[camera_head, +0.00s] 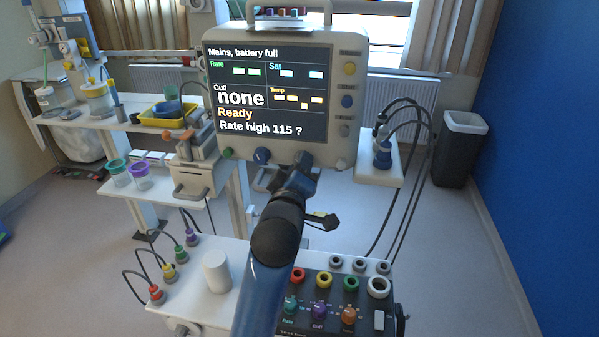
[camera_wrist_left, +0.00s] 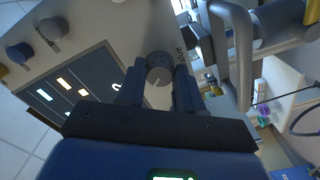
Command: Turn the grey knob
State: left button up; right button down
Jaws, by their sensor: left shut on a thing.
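The monitor (camera_head: 340,75) hangs in the upper middle of the head view. Its screen (camera_head: 265,95) reads "Mains, battery full", "Cuff none", "Ready" and "Rate high 115 ?". My left gripper (camera_head: 301,172) reaches up to the monitor's lower edge and hides what is at its tips there. In the left wrist view the grey knob (camera_wrist_left: 159,68) sits between the two fingers of my left gripper (camera_wrist_left: 158,84), which are shut on it. The knob has a pale mark on its face. My right gripper is in neither view.
A blue knob (camera_head: 262,156) is just left of my gripper. Yellow, blue and grey buttons line the monitor's right side. Below stands a panel with coloured sockets and knobs (camera_head: 335,300). A white cylinder (camera_head: 217,271) stands beside it. A dark bin (camera_head: 461,148) stands at right.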

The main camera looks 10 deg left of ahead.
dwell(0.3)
pick_arm(q)
jog(key=o, duration=1)
jog(key=shift+o, duration=0.2)
jog(key=shift+s, duration=0.1)
jog(key=s, duration=1)
jog(key=shift+s+a+p, duration=0.25)
jog(key=shift+s+p, duration=0.05)
jog(key=shift+p, duration=0.05)
